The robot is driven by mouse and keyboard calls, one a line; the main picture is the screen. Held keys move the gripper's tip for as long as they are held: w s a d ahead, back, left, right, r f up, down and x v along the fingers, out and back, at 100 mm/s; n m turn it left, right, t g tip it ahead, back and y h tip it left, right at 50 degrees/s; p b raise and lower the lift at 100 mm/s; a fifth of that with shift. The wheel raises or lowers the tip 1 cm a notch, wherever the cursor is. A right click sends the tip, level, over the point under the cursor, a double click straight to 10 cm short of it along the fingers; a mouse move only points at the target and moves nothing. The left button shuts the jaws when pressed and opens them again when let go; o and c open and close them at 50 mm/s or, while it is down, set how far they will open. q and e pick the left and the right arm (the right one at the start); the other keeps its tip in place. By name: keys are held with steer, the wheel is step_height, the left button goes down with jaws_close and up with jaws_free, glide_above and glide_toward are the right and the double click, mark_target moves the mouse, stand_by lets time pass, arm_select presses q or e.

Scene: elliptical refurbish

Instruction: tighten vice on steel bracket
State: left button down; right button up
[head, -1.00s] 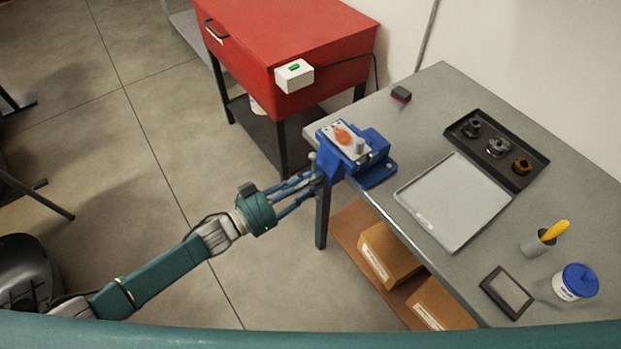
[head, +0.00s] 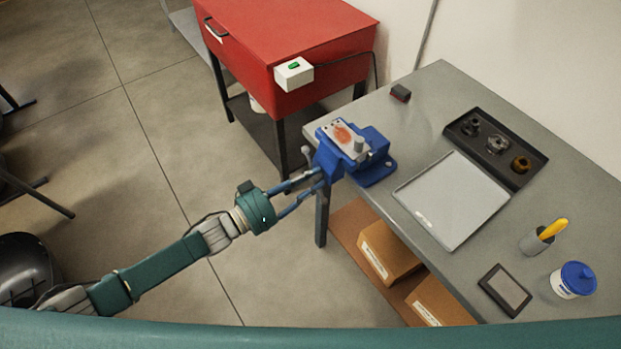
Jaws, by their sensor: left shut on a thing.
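The blue vice (head: 372,170) is fixed at the near left edge of the grey workbench. The steel bracket (head: 346,136), a pale plate with an orange-brown patch, sits in the top of the vice between its jaws. The vice handle (head: 306,153) shows at the left front of the vice, with a small knob at its upper end. My left gripper (head: 318,178) reaches in from the left and is shut on the vice handle; the exact contact is small and partly hidden by the fingers. My right gripper is not in view.
A red cabinet (head: 285,35) stands behind. Cardboard boxes (head: 388,250) lie below.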

arm_select(q)
steer(key=shift+a+f, duration=0.15)
steer(key=c, duration=1.5)
jaws_free()
steer(key=shift+s+a, duration=0.1)
steer(key=shift+a, duration=0.05)
steer(key=v, duration=1.1)
steer(key=shift+s+a, duration=0.2)
steer(key=shift+a, duration=0.15)
